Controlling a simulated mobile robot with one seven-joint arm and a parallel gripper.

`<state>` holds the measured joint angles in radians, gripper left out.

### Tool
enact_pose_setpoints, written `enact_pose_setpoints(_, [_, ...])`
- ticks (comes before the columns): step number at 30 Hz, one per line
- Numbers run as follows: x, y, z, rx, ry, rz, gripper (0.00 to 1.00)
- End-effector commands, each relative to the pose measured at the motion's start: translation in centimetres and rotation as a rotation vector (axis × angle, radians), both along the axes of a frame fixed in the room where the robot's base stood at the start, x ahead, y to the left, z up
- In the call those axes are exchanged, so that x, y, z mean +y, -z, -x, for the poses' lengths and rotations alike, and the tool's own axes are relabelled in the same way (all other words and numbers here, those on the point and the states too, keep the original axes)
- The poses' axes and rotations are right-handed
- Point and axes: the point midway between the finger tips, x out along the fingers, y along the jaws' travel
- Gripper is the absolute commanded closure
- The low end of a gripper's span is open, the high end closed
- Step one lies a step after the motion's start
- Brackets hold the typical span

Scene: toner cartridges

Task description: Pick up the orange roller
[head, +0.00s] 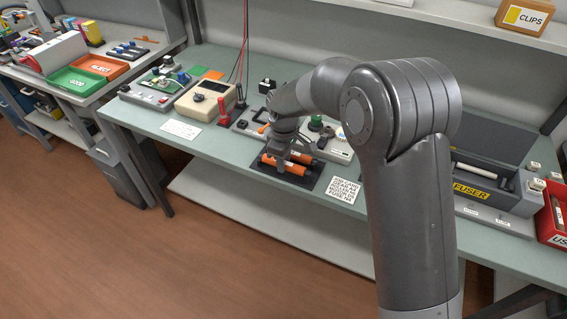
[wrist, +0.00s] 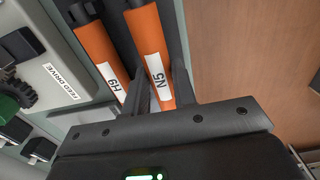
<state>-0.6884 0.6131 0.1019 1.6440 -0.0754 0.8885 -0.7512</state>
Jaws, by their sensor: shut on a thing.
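Two orange rollers with dark ends and white labels lie side by side at a dark tray (head: 257,169) on the bench. In the wrist view, one roller (wrist: 150,38) has a label that looks like N5. The other roller (wrist: 97,50), to its left, has a label that looks like H9. My gripper (wrist: 162,88) has one finger on each side of the N5 roller and is shut on it. In the head view my gripper (head: 284,152) is over the tray, at the front roller (head: 287,168). I cannot tell whether this roller is clear of the tray.
A grey unit marked FEED DRIVE (wrist: 62,80) stands beside the tray. A printed card (head: 343,190) lies right of it. The grey FUSER unit (head: 480,195) and a red bin (head: 552,225) are farther right. A tan meter (head: 205,98) is to the left.

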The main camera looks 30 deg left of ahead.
Motion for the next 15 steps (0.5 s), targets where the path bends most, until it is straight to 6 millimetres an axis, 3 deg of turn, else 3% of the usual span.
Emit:
enact_pose_setpoints(6, [0.0,-3.6,-0.1,-0.003,0.0,-0.003,0.99])
enact_pose_setpoints(15, [-7.1,-7.5,-1.2,-0.002,0.004,-0.001,0.99])
